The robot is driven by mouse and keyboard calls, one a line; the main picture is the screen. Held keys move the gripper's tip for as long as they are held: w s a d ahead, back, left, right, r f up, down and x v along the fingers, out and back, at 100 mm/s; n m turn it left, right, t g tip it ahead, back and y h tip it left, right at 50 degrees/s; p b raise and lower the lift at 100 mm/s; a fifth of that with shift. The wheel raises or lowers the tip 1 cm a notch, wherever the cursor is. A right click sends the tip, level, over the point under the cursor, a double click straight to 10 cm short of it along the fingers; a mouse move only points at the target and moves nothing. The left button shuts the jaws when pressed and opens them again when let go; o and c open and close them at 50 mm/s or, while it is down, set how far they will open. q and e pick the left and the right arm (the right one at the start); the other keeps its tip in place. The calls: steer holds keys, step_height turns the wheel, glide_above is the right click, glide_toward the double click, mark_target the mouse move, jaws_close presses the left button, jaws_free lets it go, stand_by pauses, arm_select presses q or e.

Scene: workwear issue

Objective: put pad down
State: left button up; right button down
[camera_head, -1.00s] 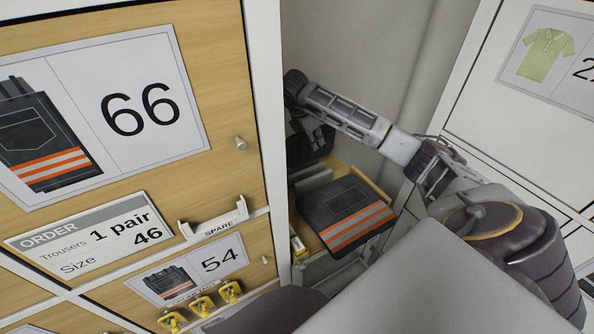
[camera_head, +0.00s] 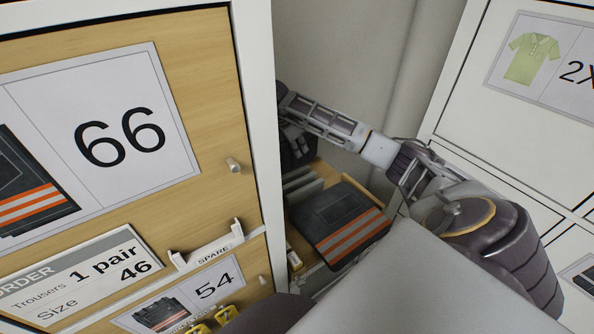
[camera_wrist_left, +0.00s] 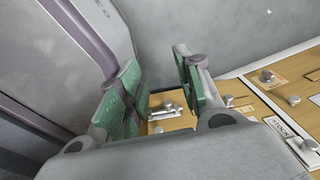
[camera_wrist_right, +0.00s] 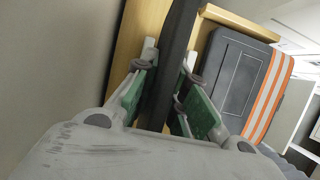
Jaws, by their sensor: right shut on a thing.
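My right gripper (camera_head: 297,128) is at the back of an open wooden drawer (camera_head: 325,176), behind the cabinet's white edge. It is shut on a dark pad (camera_wrist_right: 176,50), seen edge-on between the green fingers in the right wrist view. In the head view the pad is dark and partly hidden below the gripper. Folded dark trousers with orange and pale stripes (camera_head: 340,222) lie in the drawer, in front of the gripper; they also show to the right of the pad in the right wrist view (camera_wrist_right: 235,80). My left gripper (camera_wrist_left: 160,80) is open and empty.
Grey upright dividers (camera_head: 302,184) stand in the drawer beside the trousers. The cabinet front at left carries a 66 label (camera_head: 120,137), an order card (camera_head: 85,272) and a SPARE holder (camera_head: 210,248). A white cabinet (camera_head: 520,120) stands at right.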

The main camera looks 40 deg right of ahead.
mark_target(299, 167)
step_height(299, 167, down, 4)
steer(key=shift+s+f, duration=0.1)
steer(key=shift+f, duration=0.55)
arm_select(q)
steer(key=shift+w+a, duration=0.1)
steer(key=shift+w, duration=0.7)
steer(key=shift+s, duration=0.2)
arm_select(e)
steer(key=shift+f, duration=1.9)
arm_select(q)
steer(key=shift+s+r, duration=0.1)
steer(key=shift+s, duration=0.35)
